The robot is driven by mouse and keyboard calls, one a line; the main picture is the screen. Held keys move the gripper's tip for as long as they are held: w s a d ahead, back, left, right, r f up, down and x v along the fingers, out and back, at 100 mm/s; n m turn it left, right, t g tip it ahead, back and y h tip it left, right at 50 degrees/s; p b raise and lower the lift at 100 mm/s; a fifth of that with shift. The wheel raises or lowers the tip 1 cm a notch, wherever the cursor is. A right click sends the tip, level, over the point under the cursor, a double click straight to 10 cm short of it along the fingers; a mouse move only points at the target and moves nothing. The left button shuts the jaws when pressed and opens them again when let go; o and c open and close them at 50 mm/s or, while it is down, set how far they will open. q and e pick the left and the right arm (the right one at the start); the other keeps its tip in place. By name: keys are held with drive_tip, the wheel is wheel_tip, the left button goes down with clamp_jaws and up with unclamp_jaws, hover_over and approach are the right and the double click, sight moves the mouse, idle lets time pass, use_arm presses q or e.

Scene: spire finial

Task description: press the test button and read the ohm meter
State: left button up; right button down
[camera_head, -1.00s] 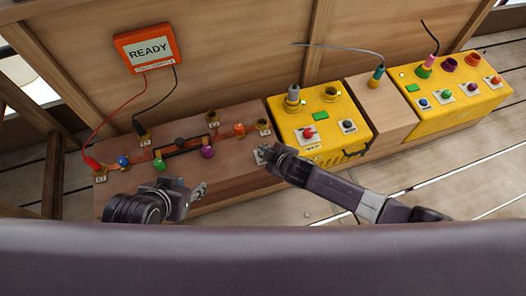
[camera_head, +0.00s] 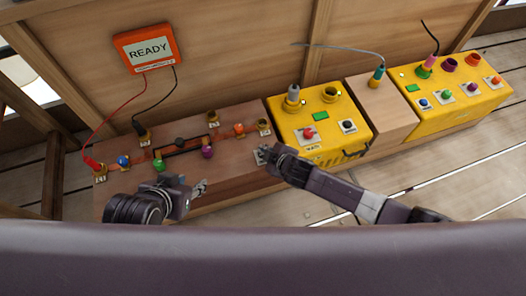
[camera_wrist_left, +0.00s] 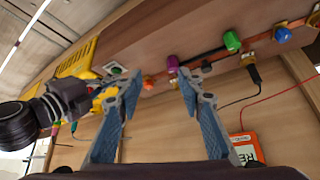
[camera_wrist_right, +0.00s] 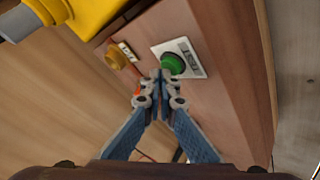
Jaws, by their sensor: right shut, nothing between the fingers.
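The ohm meter (camera_head: 148,49) is an orange box on the wooden wall, and its screen reads READY. A green button (camera_wrist_right: 174,64) on a white labelled plate (camera_wrist_right: 190,55) shows in the right wrist view, at the end of the brown bench. My right gripper (camera_wrist_right: 160,76) is shut and empty, its tips beside the button in the picture; I cannot tell whether they touch it. In the head view this gripper (camera_head: 263,152) covers most of that plate. My left gripper (camera_head: 202,187) is open and empty (camera_wrist_left: 155,80), above the front edge of the brown bench.
The brown bench (camera_head: 235,172) carries brass terminals, coloured knobs and a dark bar (camera_head: 183,147). Red and black leads run from the meter to it. Yellow boxes (camera_head: 330,155) (camera_head: 480,108) with buttons and sockets stand to the right, with a wooden block (camera_head: 385,117) between them.

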use_arm(q)
drive_tip(key=shift+w+d+r+t, duration=0.2)
drive_tip(key=shift+w+r+t, duration=0.1)
drive_tip(key=shift+w, duration=0.15)
drive_tip(key=shift+w+d+r+t, duration=0.15)
drive_tip(key=shift+w+r+t, duration=0.1)
drive_tip(key=shift+w, duration=0.2)
use_arm(e)
drive_tip(key=shift+f, duration=0.35)
idle(0.5)
drive_tip(key=shift+r+p, duration=0.4)
drive_tip(key=shift+r, duration=0.1)
use_arm(q)
drive_tip(key=s+a+f+g, duration=0.2)
drive_tip(key=s+g, duration=0.2)
drive_tip(key=s, duration=0.4)
drive_tip(key=shift+s+a+f+y+p, duration=0.25)
drive_tip(key=shift+s+a+y+p, duration=0.05)
drive_tip(key=shift+y+p, duration=0.15)
use_arm(e)
drive_tip(key=shift+r, duration=0.4)
